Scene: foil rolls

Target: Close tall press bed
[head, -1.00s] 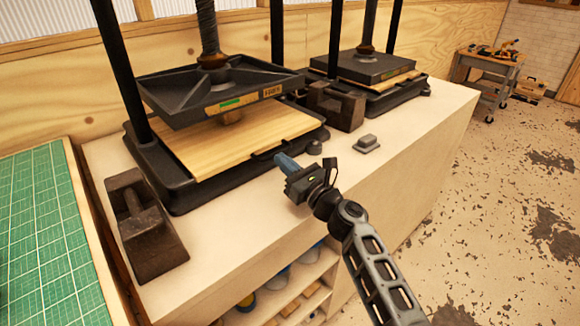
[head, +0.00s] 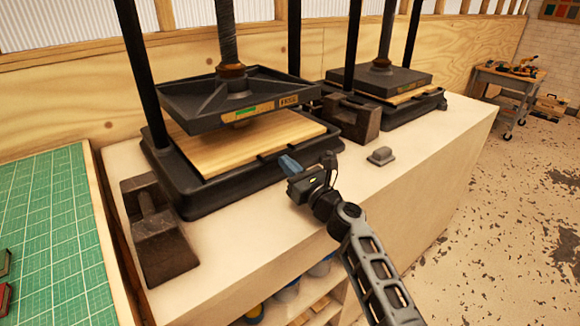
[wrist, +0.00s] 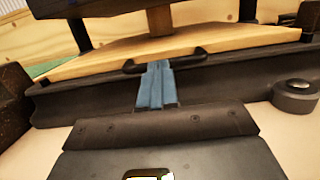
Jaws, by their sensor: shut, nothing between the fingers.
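The near press has a dark ribbed platen (head: 225,97) on a screw, raised above a pale wooden bed board (head: 250,143). The board lies in the press's black base (head: 180,195), with a visible gap under the platen. A dark handle on the board's front edge shows in the wrist view (wrist: 190,58). My gripper (head: 289,163) is at the front of this press, its blue fingers together and empty. In the wrist view the fingertips (wrist: 156,70) are at the handle and front edge; I cannot tell whether they touch.
A second press (head: 385,85) stands behind to the right. Dark iron weights stand left of the near press (head: 160,240) and between the presses (head: 352,118). A green cutting mat (head: 50,220) is at left.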

